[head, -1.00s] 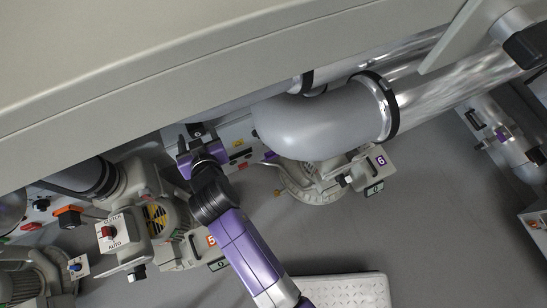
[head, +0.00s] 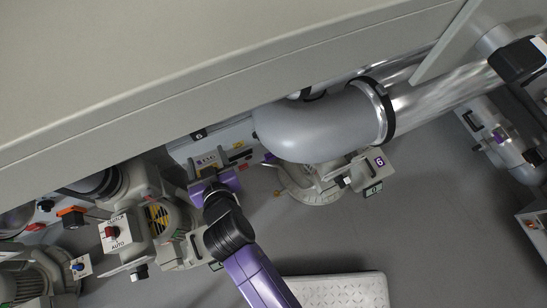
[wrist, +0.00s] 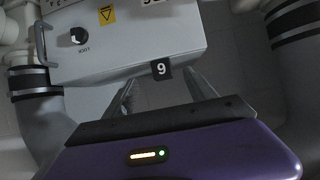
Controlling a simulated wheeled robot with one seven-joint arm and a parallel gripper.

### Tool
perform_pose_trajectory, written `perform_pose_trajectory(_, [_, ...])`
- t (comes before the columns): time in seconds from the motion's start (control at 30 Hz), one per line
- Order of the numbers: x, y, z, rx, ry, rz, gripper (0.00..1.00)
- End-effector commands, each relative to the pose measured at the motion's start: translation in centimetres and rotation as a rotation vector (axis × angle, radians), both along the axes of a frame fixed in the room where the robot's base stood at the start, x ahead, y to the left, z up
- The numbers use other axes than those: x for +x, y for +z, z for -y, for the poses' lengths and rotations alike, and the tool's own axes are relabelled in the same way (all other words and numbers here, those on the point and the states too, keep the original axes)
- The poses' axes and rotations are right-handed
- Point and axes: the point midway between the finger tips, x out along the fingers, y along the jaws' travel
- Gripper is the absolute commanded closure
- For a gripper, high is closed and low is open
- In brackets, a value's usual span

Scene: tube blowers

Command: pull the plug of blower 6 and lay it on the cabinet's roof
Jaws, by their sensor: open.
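Blower 6 (head: 310,180) is a pale grey casing with a purple 6 label, right of my gripper in the head view. My gripper (head: 207,162) is open, its fingers pointing at a grey control cabinet (head: 237,134) under the large overhang. In the wrist view, my open gripper (wrist: 164,90) has nothing visible between its fingers, and the cabinet (wrist: 180,45) shows a black knob, a yellow warning triangle and a dark tag reading 9 or an inverted 6. A small purple piece (head: 269,157) sits at the cabinet's right; I cannot tell whether it is the plug.
A large pale panel (head: 130,70) covers the upper left. A thick grey pipe (head: 320,125) runs just right of the cabinet. Another blower with a CLUTCH/AUTO switch (head: 115,232) stands close on the left.

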Motion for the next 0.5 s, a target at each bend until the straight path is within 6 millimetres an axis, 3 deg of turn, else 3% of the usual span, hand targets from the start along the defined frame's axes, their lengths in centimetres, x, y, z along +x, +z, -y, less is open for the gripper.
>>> perform_pose_trajectory(0.17, [-2.6,0.3,1.1,0.001,0.001,-0.003,0.35])
perform_pose_trajectory(0.5, [0.3,0.7,6.9,-0.002,0.002,0.000,0.35])
